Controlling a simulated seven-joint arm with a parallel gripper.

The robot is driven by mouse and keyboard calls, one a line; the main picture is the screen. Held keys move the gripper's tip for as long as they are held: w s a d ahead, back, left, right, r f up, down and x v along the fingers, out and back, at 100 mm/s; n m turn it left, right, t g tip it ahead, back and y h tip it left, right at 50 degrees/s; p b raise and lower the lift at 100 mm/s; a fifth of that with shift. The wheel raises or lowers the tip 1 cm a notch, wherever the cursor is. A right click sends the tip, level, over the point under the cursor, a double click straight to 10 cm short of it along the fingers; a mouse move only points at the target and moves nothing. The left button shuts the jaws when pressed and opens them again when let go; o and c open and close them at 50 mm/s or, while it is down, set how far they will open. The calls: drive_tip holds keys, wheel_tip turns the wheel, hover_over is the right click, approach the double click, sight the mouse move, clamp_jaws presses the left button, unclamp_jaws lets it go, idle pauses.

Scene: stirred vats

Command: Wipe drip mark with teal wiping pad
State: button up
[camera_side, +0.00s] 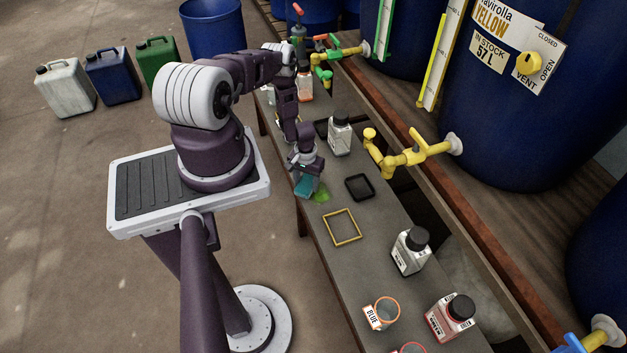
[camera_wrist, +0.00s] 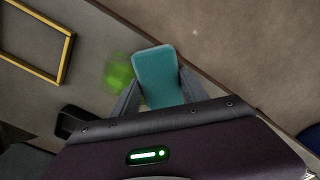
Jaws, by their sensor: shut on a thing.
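The teal wiping pad (camera_side: 304,187) is held between the fingers of my gripper (camera_side: 306,174), low over the bench near its left edge. The pad (camera_wrist: 157,73) also shows in the wrist view, gripped between both fingers (camera_wrist: 155,92). A green drip mark (camera_side: 321,193) lies on the bench top just right of the pad in the side view. In the wrist view the mark (camera_wrist: 118,71) is left of the pad, and part of it may be hidden by the pad and a finger. I cannot tell whether the pad touches the bench.
A yellow square frame (camera_side: 342,227) and a black tray (camera_side: 359,187) lie close by on the bench. A white bottle with a black cap (camera_side: 340,135) stands behind. A yellow tap (camera_side: 409,155) juts over the right side. More bottles (camera_side: 410,252) and a cup (camera_side: 382,313) stand nearer.

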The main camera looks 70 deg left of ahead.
sight(308, 192)
drive_tip(key=shift+s, duration=0.5)
drive_tip(key=shift+d, duration=1.1)
drive_tip(key=shift+w+a, duration=0.2)
drive_tip(key=shift+w, duration=3.5)
drive_tip(key=shift+w+d, duration=0.35)
drive_tip(key=shift+d, duration=0.5)
drive_tip(key=shift+s+d, duration=0.15)
drive_tip(key=shift+s, duration=3.85)
drive_tip(key=shift+r, duration=4.05)
